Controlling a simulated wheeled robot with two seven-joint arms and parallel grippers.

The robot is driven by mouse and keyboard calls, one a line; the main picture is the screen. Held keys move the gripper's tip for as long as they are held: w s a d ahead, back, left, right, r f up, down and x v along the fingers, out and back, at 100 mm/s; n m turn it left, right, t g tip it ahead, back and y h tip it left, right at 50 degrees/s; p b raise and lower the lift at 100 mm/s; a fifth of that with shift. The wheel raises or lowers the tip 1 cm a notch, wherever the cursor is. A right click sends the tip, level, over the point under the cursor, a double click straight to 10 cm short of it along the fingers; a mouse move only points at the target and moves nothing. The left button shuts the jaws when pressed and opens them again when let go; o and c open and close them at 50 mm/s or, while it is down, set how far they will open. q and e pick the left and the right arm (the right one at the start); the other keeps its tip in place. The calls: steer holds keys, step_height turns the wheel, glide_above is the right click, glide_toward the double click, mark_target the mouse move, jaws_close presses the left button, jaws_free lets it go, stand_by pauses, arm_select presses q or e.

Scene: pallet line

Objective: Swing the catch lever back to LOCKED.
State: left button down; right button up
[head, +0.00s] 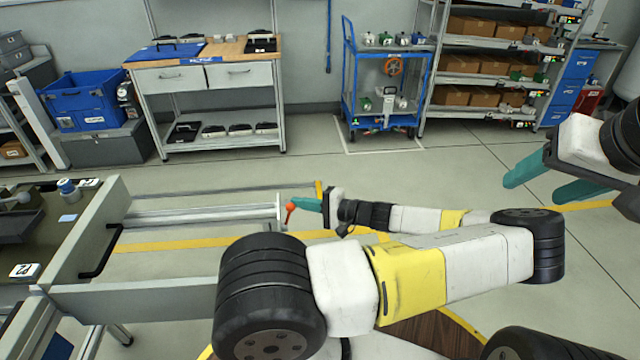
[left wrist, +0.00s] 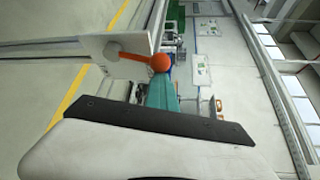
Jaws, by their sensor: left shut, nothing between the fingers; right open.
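The catch lever (head: 289,212) is orange-red with a ball knob. It stands at the end of a pale rail, and in the left wrist view the lever (left wrist: 128,54) sticks out from a pale plate toward its ball. My left gripper (head: 298,204) has teal fingers, shut and empty, with the tips right at the ball. In the left wrist view the left gripper (left wrist: 161,88) is just below the ball; I cannot tell whether they touch. No LOCKED marking is readable. My right gripper (head: 532,188) is open and empty at the right, far from the lever.
A pale rail (head: 205,215) runs from the grey conveyor frame (head: 85,235) at left to the lever. A workbench (head: 210,75), a blue trolley (head: 385,85) and shelves with boxes (head: 490,60) stand at the back. The floor between them and the rail is clear.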

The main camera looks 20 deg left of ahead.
arm_select(q)
steer(key=shift+s, duration=0.25)
steer(key=d+r, duration=0.1)
steer(key=d, duration=0.6)
steer(key=shift+w+d, duration=0.15)
steer(key=shift+d, duration=0.2)
